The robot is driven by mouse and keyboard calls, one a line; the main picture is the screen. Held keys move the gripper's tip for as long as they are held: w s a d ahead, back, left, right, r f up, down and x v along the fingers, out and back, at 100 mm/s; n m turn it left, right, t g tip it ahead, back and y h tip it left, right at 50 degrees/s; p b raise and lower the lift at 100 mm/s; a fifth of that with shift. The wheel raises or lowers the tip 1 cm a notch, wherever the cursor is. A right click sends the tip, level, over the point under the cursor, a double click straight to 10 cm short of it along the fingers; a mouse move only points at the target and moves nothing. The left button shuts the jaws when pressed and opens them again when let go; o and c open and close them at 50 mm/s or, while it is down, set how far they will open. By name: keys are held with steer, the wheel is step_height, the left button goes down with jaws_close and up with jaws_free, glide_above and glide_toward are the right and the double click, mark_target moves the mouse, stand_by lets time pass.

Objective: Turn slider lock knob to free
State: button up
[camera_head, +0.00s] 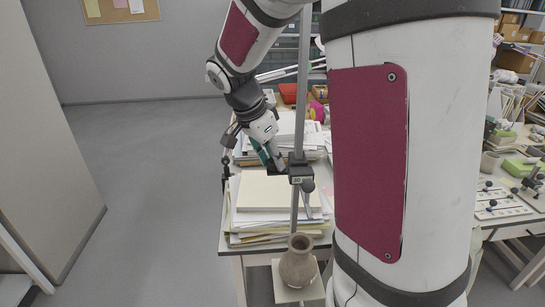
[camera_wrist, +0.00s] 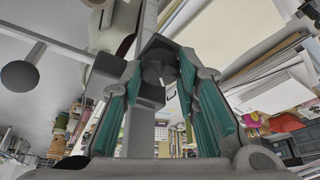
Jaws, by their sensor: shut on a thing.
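The dark slider block (camera_head: 300,170) sits on a vertical grey pole (camera_head: 304,70), with a small pale label on its front. My gripper (camera_head: 279,165) reaches it from the left. In the wrist view the dark lock knob (camera_wrist: 158,66) lies between the tips of the teal-padded fingers (camera_wrist: 162,78), and the gripper is shut on it. Its turn mark cannot be read. A separate dark ball handle (camera_head: 307,187) hangs at the slider's lower right; a ball on a rod (camera_wrist: 20,76) shows at the left of the wrist view.
Stacked papers (camera_head: 262,192) cover the table just under my gripper. A brown clay jar (camera_head: 298,263) stands on a small pale plate (camera_head: 284,293) below the slider. A bench with fragments and tools (camera_head: 502,201) is at the right. Open floor (camera_head: 150,180) lies to the left.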

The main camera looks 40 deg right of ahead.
steer(key=n+t, duration=0.1)
steer(key=n, duration=0.1)
steer(key=n+t+p, duration=0.1)
steer(key=n, duration=0.2)
steer(key=shift+s+r, duration=0.1)
steer(key=shift+s, duration=0.1)
steer(key=shift+d+n+t+y+p, duration=0.1)
steer(key=shift+n+t+y+p, duration=0.3)
steer(key=shift+n, duration=0.55)
steer(key=shift+n+t+y+p, duration=0.1)
steer(key=shift+n+t+p, duration=0.2)
steer(key=shift+n+p, duration=0.45)
steer(key=shift+n, duration=0.4)
steer(key=o, duration=0.9)
steer(key=v, duration=1.2)
